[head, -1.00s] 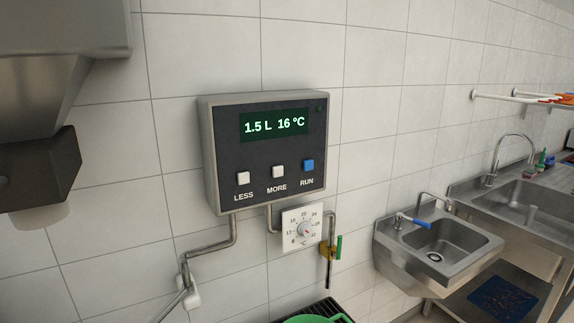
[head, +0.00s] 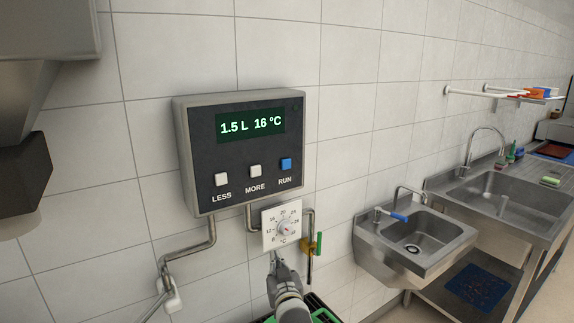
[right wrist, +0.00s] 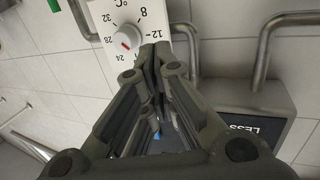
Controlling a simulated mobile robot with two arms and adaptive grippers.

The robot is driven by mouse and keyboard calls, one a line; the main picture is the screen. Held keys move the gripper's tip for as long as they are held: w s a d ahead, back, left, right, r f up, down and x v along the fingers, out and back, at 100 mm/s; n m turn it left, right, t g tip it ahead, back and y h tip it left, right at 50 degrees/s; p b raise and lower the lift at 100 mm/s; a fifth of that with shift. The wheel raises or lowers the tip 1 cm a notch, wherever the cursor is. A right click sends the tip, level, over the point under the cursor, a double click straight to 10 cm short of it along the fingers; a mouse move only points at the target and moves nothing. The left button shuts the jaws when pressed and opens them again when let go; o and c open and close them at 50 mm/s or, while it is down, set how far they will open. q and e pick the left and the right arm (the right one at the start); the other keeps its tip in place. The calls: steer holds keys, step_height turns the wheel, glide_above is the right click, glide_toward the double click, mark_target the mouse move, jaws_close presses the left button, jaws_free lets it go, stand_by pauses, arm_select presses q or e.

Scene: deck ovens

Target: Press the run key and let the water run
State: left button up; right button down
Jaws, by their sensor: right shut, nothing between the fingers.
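The water meter box (head: 243,150) hangs on the tiled wall, its display (head: 250,125) reading 1.5 L 16 °C. Its blue RUN key (head: 286,164) is at the right of the white LESS key (head: 221,179) and white MORE key (head: 255,171). My right gripper (head: 275,258) is below the box, just under the temperature dial (head: 283,228). It is shut and empty. In the right wrist view the closed fingers (right wrist: 155,55) point up beside the dial (right wrist: 125,42), and part of the box (right wrist: 250,120) shows at the right. My left gripper is not in view.
Steel pipes (head: 212,232) run below the box. A tap with a green handle (head: 319,243) is right of the dial. A green container (head: 325,315) stands below, partly hidden by my arm. A small sink (head: 415,245) is further right.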

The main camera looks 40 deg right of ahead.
mark_target(286, 164)
steer(key=s+d+r+m+h, duration=0.1)
steer(key=d+r+m+h, duration=0.1)
steer(key=r, duration=0.6)
steer(key=s+d+r+m+t+h, duration=0.1)
steer(key=d+r+h, duration=0.3)
steer(key=r, duration=0.4)
steer(key=s+d+r+m+h, duration=0.2)
steer(key=d+r+m, duration=0.1)
steer(key=r, duration=0.5)
steer(key=shift+d+t+h+p, duration=0.3)
steer(key=shift+h+p, duration=0.05)
steer(key=shift+h, duration=0.05)
steer(key=shift+w, duration=0.1)
steer(key=w+d+b, duration=0.1)
steer(key=w+b, duration=0.5)
steer(key=w, duration=0.2)
steer(key=shift+w, duration=0.35)
steer(key=shift+b, duration=0.3)
